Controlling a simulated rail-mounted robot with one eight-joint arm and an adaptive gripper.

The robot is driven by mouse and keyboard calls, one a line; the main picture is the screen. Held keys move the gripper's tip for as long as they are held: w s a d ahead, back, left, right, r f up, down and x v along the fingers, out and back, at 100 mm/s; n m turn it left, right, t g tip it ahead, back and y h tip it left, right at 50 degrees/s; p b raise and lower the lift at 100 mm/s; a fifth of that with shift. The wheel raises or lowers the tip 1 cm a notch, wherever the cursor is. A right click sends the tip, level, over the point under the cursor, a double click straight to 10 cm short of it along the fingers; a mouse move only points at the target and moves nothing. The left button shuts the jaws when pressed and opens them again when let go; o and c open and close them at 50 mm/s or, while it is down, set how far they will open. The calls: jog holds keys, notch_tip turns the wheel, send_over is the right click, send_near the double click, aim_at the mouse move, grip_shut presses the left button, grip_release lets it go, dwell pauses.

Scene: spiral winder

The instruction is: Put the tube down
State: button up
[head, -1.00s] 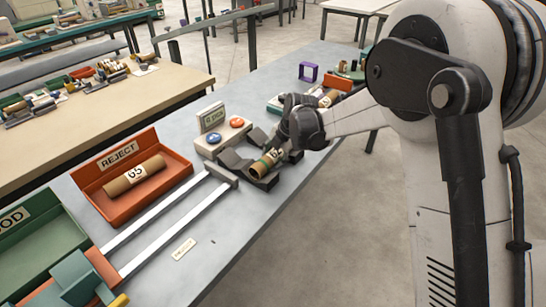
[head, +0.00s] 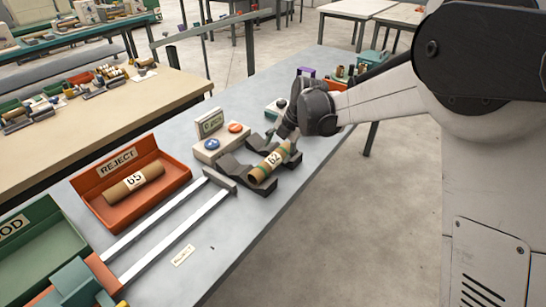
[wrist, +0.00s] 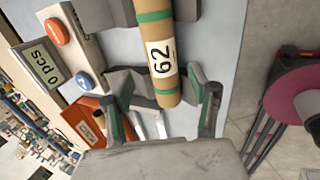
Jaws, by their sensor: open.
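A brown cardboard tube (head: 268,163) with green bands and a white label "62" lies in the dark grey V-shaped cradle (head: 262,187) on the grey bench. My gripper (head: 288,133) is just behind and above the tube's far end in the head view. Its fingers are partly hidden there. In the wrist view the two green-padded fingers (wrist: 167,97) stand wide apart, with the tube (wrist: 153,30) showing between them and clear space on both sides. The gripper is open and holds nothing.
A beige box with blue and orange buttons (head: 222,142) and a "0 PCS" sign stands left of the cradle. A red REJECT tray (head: 176,175) holds a tube labelled "65". Two pale rails (head: 175,240) run towards the front left. A green tray (head: 40,240) is at far left.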

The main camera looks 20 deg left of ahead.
jog(key=shift+v, duration=2.55)
jog(key=s+d+r+m+t+h, duration=0.1)
jog(key=s+d+r+m, duration=0.35)
jog(key=d, duration=0.25)
jog(key=s+d+r+m+t, duration=0.1)
jog(key=s+d+r+m, duration=0.2)
jog(key=d+m, duration=0.3)
jog(key=s+d+r+m+t+h, duration=0.1)
jog(key=s+d+r+m, duration=0.25)
jog(key=d, duration=0.45)
jog(key=s+d+f+m+t+h, duration=0.2)
jog(key=s+d+m, duration=1.4)
jog(key=s+m, duration=0.2)
jog(key=shift+s+f+t, duration=0.25)
jog(key=shift+t, duration=0.05)
jog(key=shift+d, duration=0.1)
